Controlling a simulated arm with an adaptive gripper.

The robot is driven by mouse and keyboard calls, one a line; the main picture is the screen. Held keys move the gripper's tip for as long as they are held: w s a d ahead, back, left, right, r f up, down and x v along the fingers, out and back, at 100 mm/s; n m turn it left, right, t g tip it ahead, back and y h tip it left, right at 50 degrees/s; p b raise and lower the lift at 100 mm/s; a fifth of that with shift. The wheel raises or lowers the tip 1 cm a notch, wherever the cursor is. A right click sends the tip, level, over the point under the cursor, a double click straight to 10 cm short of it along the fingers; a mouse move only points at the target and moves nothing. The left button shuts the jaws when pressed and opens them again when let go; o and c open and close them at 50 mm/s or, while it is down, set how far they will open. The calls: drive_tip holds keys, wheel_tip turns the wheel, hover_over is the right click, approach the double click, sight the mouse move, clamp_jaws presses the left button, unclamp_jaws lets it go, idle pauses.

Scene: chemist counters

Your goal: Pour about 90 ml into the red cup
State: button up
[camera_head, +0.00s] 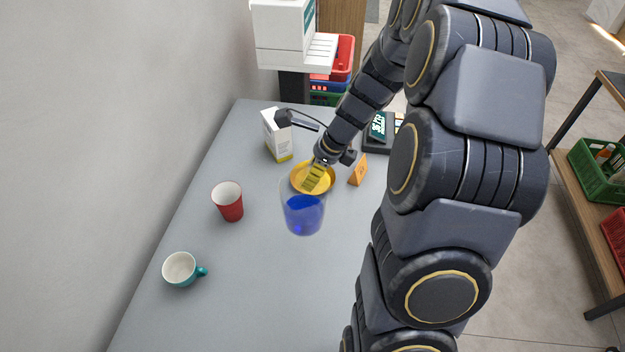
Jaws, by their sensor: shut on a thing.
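The red cup (229,203) stands upright on the grey counter at the left, its pale inside showing and looking empty. My gripper (312,182) is shut on a clear beaker (303,211) with blue liquid in it. The beaker is to the right of the red cup and apart from it. It looks nearly upright, with the liquid surface visible. Whether its base touches the counter I cannot tell. The fingertips are partly hidden by the beaker's rim and the yellow dish behind.
A teal cup (181,269) stands nearer on the counter (265,300). A yellow dish (297,175), an orange card (358,170), a white box (275,136) and a device with a display (378,126) stand farther back. The front of the counter is clear.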

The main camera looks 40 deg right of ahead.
sight(310, 164)
drive_tip(key=shift+r, duration=1.65)
drive_tip(key=shift+a, duration=0.1)
drive_tip(key=shift+w+a+n, duration=0.1)
drive_tip(key=shift+w+n, duration=0.1)
drive_tip(key=shift+n, duration=0.2)
drive_tip(key=w+a+r+n+g+h, duration=0.1)
drive_tip(key=w+a+r+n+g, duration=0.2)
drive_tip(key=a+n, duration=0.5)
drive_tip(key=w+a+r+n+g+h, duration=0.1)
drive_tip(key=w+a+r+n+g, duration=0.2)
drive_tip(key=a+n, duration=0.5)
drive_tip(key=w+n+g, duration=0.1)
drive_tip(key=n+g, duration=0.1)
drive_tip(key=n, duration=0.9)
drive_tip(key=shift+a+r+n+h, duration=0.15)
drive_tip(key=shift+a+n+h, duration=0.15)
drive_tip(key=shift+h, duration=0.1)
drive_tip(key=shift+w+d, duration=0.1)
drive_tip(key=shift+d, duration=0.05)
